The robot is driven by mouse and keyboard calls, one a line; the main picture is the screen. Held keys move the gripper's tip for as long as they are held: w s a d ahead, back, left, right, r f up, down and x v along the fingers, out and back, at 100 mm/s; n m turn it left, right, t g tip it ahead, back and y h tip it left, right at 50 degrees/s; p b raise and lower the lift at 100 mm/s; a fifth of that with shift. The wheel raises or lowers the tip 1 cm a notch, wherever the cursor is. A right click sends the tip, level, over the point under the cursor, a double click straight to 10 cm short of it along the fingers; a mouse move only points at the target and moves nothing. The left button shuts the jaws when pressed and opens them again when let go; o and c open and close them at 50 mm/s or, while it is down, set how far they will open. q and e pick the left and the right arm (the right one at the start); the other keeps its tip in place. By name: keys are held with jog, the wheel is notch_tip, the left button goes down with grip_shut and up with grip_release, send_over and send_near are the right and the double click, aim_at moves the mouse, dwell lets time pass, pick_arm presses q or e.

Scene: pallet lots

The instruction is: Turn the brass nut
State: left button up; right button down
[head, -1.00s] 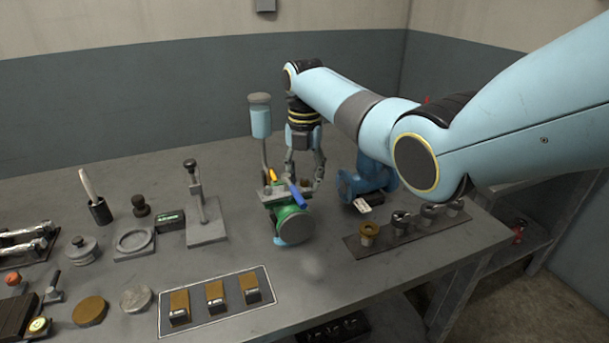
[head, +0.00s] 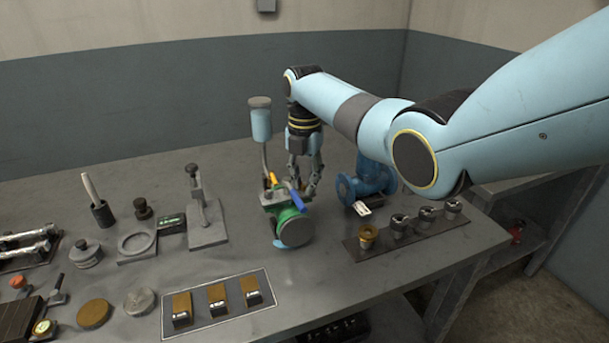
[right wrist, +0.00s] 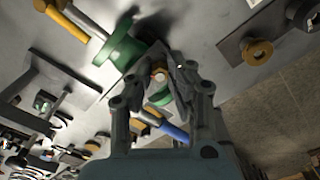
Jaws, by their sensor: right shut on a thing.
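The green valve (head: 293,227) stands on the bench, with a blue handle (head: 297,198) and a yellow handle (head: 272,178) near it. It also shows in the right wrist view (right wrist: 121,50). My right gripper (head: 306,194) points down at the valve's far right side. In the right wrist view its fingers (right wrist: 165,75) are shut on a small brass nut (right wrist: 159,70) at the valve. The fingers partly hide the nut, and in the head view I cannot make it out. My left gripper is not in view.
A blue flanged part (head: 372,178) with a white tag stands just right of the gripper. A dark rack (head: 405,240) holds a brass fitting (head: 367,234) and several grey ones. A tray (head: 248,310) with brass blocks lies in front. A grey lever stand (head: 207,235) is on the left.

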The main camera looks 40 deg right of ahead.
aim_at(305, 184)
jog(key=m+p, duration=0.2)
jog(key=m, duration=0.2)
jog(key=shift+r, duration=0.15)
jog(key=shift+m+p, duration=1.05)
jog(key=shift+m, duration=1.75)
jog(key=c, duration=1.3)
grip_release()
jog(key=shift+o, duration=0.2)
notch_tip(305, 184, up, 12)
jog(key=shift+f, duration=0.2)
